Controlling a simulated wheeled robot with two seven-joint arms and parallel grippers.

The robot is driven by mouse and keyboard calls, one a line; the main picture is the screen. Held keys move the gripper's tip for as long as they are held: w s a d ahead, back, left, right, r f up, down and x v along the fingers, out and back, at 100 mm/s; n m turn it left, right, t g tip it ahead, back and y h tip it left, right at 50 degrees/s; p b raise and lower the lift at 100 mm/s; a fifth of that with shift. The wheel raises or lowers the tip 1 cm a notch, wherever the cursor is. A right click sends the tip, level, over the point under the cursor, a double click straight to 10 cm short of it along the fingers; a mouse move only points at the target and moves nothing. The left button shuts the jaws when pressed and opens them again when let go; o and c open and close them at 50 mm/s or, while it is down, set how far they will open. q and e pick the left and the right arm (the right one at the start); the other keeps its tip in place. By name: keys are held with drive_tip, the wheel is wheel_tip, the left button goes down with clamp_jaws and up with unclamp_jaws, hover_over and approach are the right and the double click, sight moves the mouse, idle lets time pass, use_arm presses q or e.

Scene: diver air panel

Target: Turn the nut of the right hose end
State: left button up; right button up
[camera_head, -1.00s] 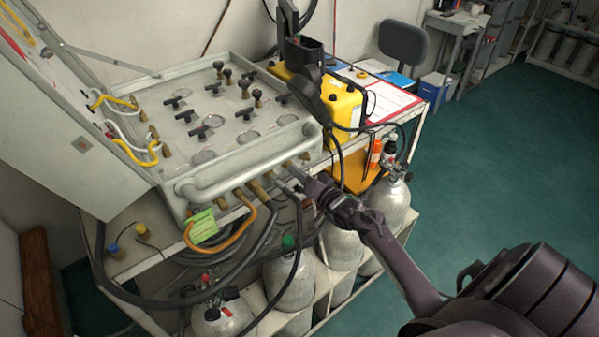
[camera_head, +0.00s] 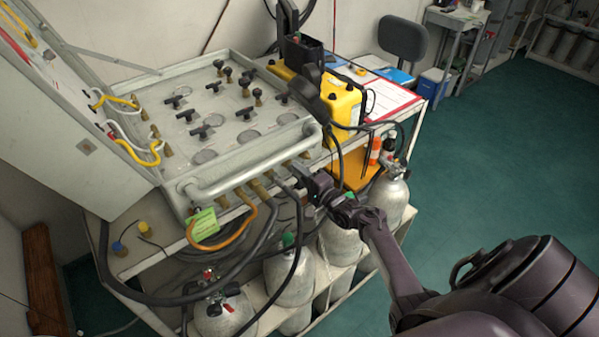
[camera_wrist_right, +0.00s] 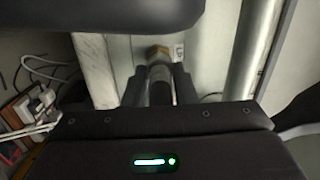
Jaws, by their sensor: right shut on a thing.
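The grey air panel (camera_head: 240,177) is a box with its lid open, on a table. Along its lower front edge is a row of brass fittings with hoses. My right gripper (camera_head: 298,178) is at the right end of this row; its fingertips are small and partly hidden in the head view. In the right wrist view my right gripper (camera_wrist_right: 160,88) is shut around the dark cylindrical right hose end (camera_wrist_right: 160,90). A brass fitting (camera_wrist_right: 157,53) shows just beyond the fingertips, against the pale panel. The nut's turn cannot be read. My left gripper is out of view.
An orange hose (camera_head: 222,243) and dark hoses hang left of my right gripper. Grey cylinders (camera_head: 292,280) stand below the table. The green floor at right is open.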

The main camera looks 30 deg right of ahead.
drive_tip(key=shift+s+f, duration=0.2)
drive_tip(key=shift+f, duration=0.2)
drive_tip(key=o, duration=1)
drive_tip(key=shift+s+r, duration=0.1)
drive_tip(key=shift+r, duration=0.15)
drive_tip(key=s+d, duration=0.1)
drive_tip(key=s, duration=0.6)
drive_tip(key=shift+s+f+b, duration=0.2)
drive_tip(key=shift+s+b, duration=0.1)
drive_tip(key=shift+b, duration=0.1)
drive_tip(key=shift+d, duration=0.1)
